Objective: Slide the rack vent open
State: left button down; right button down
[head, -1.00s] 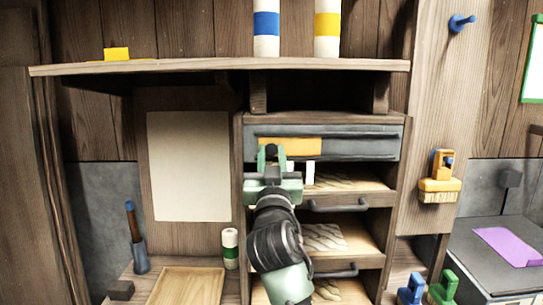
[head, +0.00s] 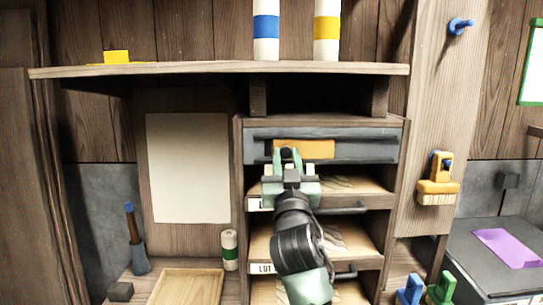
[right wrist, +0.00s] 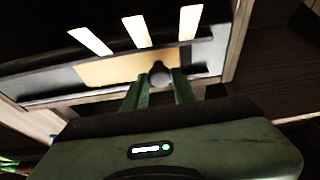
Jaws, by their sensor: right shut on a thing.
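The rack vent is a grey horizontal strip (head: 365,147) across the top of the wooden rack, with an orange-yellow slide plate (head: 312,149) in it. My right gripper (head: 287,156) is at the plate's left part, shut on a dark round knob (right wrist: 158,75), which sits between its green fingers in the right wrist view. The orange plate (right wrist: 108,69) shows behind the knob there, with three bright pale strips above it. My gripper and arm hide part of the plate and the strip below it. My left gripper is not in view.
Below the vent, the rack (head: 396,195) holds wooden shelves with dark bar handles (head: 345,208). A wide shelf (head: 200,70) juts out above. A yellow-handled brush (head: 437,185) hangs on the post at right. A wooden tray (head: 172,290) lies at lower left.

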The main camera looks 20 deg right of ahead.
jog(key=s+d, duration=0.1)
jog(key=d, duration=0.2)
jog(key=s+d+p, duration=0.1)
jog(key=d, duration=0.3)
jog(key=s+d+p, duration=0.1)
jog(key=d, duration=0.3)
jog(key=shift+s+d, duration=0.15)
jog(key=shift+d, duration=0.1)
jog(key=c, duration=1.2)
grip_release()
jog(key=shift+o, duration=0.2)
jog(key=shift+d, duration=0.2)
jog(key=shift+s+a+f, duration=0.1)
jog(key=shift+a, duration=0.05)
jog(key=b, duration=0.2)
send_near(334, 144)
jog(key=s+f, duration=0.1)
jog(key=s, duration=0.2)
jog(key=shift+w+a+f, duration=0.1)
jog(key=shift+a, duration=0.05)
